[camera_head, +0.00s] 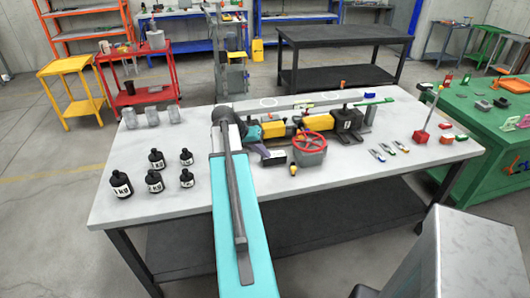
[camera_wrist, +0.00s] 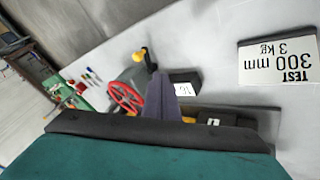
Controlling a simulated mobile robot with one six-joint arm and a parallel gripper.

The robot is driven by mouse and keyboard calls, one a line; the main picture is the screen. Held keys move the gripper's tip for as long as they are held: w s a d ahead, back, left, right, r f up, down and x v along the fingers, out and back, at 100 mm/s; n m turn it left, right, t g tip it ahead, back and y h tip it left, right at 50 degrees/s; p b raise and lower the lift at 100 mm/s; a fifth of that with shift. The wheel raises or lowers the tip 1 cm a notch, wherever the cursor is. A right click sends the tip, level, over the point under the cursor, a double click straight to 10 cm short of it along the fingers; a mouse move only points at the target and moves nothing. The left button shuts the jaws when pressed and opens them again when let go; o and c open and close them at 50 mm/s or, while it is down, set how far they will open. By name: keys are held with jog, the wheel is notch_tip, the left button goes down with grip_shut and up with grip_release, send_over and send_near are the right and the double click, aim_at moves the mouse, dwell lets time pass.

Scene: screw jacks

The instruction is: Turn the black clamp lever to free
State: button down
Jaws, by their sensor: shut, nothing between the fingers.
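My gripper (camera_head: 272,157) is over the jack rig in the middle of the grey table, its dark fingers together and empty. In the wrist view the fingers (camera_wrist: 162,88) stand beside a red handwheel (camera_wrist: 126,98), which also shows in the head view (camera_head: 310,142). The handwheel has a yellow knob (camera_wrist: 140,56). A dark block with a white label (camera_wrist: 184,88) lies just right of the fingers. I cannot pick out the black clamp lever for certain; my arm and gripper hide part of the rig. Contact with the rig cannot be told.
Yellow blocks (camera_head: 317,122) and a black labelled block (camera_head: 349,119) belong to the rig. Several black weights (camera_head: 121,184) stand at the table's left. A white test plate (camera_wrist: 279,57) is right in the wrist view.

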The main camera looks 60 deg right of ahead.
aim_at(293, 168)
jog(key=p+x, duration=0.2)
jog(key=x, duration=0.6)
jog(key=shift+r, duration=0.1)
jog(key=shift+s+d+p, duration=0.1)
jog(key=shift+s+p, duration=0.2)
jog(key=shift+p, duration=0.15)
jog(key=s, duration=0.1)
jog(key=s+p, duration=0.1)
jog(key=shift+s+d+f, duration=0.2)
jog(key=shift+s+d, duration=0.05)
jog(key=shift+s, duration=0.05)
jog(key=shift+s+d+f+p, duration=0.15)
jog(key=shift+s+p, duration=0.15)
jog(key=shift+s, duration=0.15)
jog(key=shift+w, duration=0.1)
